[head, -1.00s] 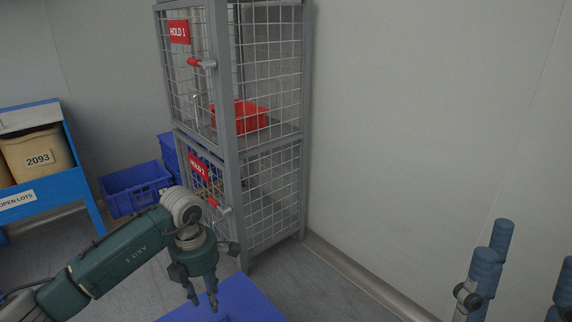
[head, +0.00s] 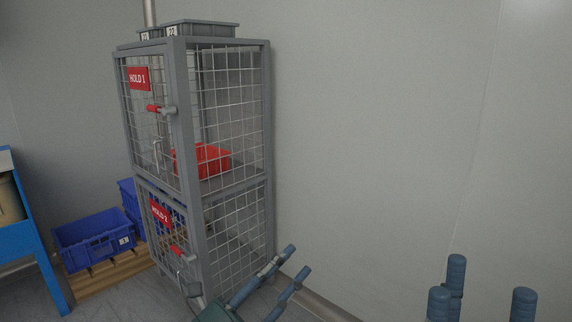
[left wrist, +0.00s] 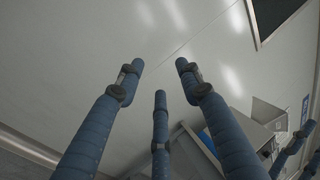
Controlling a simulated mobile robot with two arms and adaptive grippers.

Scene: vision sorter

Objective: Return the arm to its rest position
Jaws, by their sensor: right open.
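My left gripper (head: 297,261) is at the bottom centre of the head view, in front of the lower right corner of the wire cage. Its blue fingers point up and to the right. In the left wrist view its three fingers (left wrist: 160,68) stand apart with nothing between them. My right gripper (head: 482,288) is at the lower right of the head view. Its blue fingers point up, spread and empty; the rest of it is below the frame.
A grey wire cage (head: 178,120) with doors marked HOLD 1 and HOLD 2 stands close by. A red bin (head: 203,160) is inside its upper part. Blue crates (head: 95,240) are left of it. A blue table (head: 35,245) is at the left edge. Bare wall fills the right.

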